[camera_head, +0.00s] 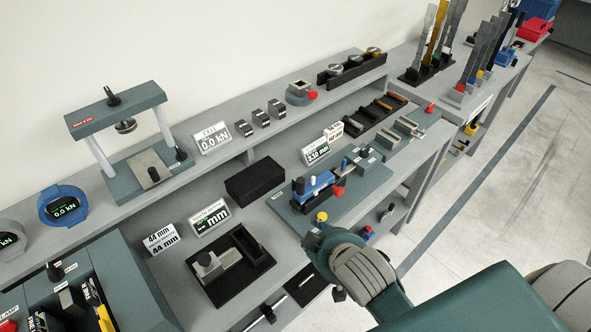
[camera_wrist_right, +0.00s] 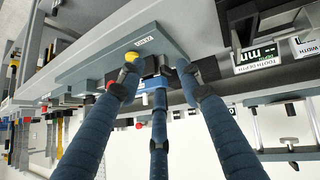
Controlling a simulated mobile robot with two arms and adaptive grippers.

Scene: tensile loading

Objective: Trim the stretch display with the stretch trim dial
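A small display (camera_head: 316,151) behind the teal plate (camera_head: 353,202) reads about 3.50 mm; its label is too small to read, so I cannot confirm it is the stretch display. On the plate stands a blue device (camera_head: 314,185) with a red knob (camera_head: 338,191). A yellow knob (camera_head: 321,217) is at the plate's front edge, and no label marks the trim dial clearly. My right gripper (camera_wrist_right: 155,75) is open, its dark blue fingers spread. One fingertip is close to the yellow knob, which also shows in the right wrist view (camera_wrist_right: 131,56); contact is unclear. My left gripper is out of view.
A black tray with a grey gauge (camera_head: 218,262) and a tooth-depth display (camera_head: 209,217) lie left of the plate. A black block (camera_head: 255,181) sits behind. Open floor lies right.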

